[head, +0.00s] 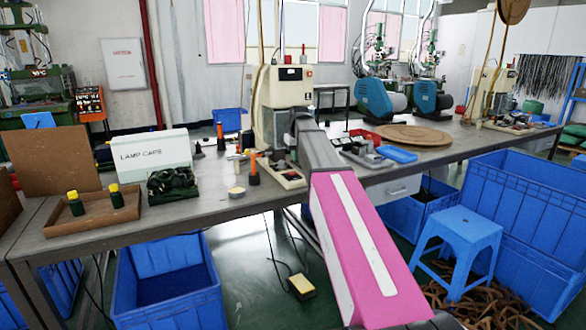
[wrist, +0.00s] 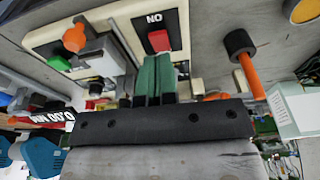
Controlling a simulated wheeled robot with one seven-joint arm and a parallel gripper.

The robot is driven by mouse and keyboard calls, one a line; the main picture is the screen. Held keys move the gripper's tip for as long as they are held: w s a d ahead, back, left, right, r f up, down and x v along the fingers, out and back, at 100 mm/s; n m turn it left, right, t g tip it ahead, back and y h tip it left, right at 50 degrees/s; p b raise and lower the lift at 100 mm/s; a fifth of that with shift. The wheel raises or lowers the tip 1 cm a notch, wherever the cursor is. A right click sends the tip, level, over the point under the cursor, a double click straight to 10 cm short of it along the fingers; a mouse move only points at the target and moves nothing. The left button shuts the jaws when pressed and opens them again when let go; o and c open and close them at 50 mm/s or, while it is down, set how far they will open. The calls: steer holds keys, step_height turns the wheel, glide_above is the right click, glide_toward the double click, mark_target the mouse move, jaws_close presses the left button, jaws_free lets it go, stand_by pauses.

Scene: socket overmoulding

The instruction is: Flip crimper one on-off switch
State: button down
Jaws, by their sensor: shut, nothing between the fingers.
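Crimper one appears as the beige machine (head: 283,95) on the workbench in the head view. In the wrist view, a red on-off switch (wrist: 159,41) sits on a cream panel (wrist: 184,30), beside a black label reading "ON" upside down. My gripper (wrist: 154,58) is shut, its green fingers pressed together with nothing between them. In the picture the fingertips lie just below the red switch, close to it; I cannot tell whether they touch it. In the head view my pink and grey arm reaches to the machine, and the fingers are hidden.
An orange-handled tool with a black collar (wrist: 240,45) stands right of the fingers in the wrist view. An orange knob (wrist: 74,38) is at left. On the bench (head: 238,203) are a LAMP CAPS box (head: 155,155) and a wooden tray (head: 90,222). A blue stool (head: 458,235) stands in front.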

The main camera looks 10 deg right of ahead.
glide_toward(292, 172)
steer(key=shift+n, duration=0.3)
steer(key=f, duration=0.4)
steer(key=shift+w+a+f, duration=0.15)
steer(key=shift+a+f, duration=0.05)
steer(key=shift+f, duration=1.05)
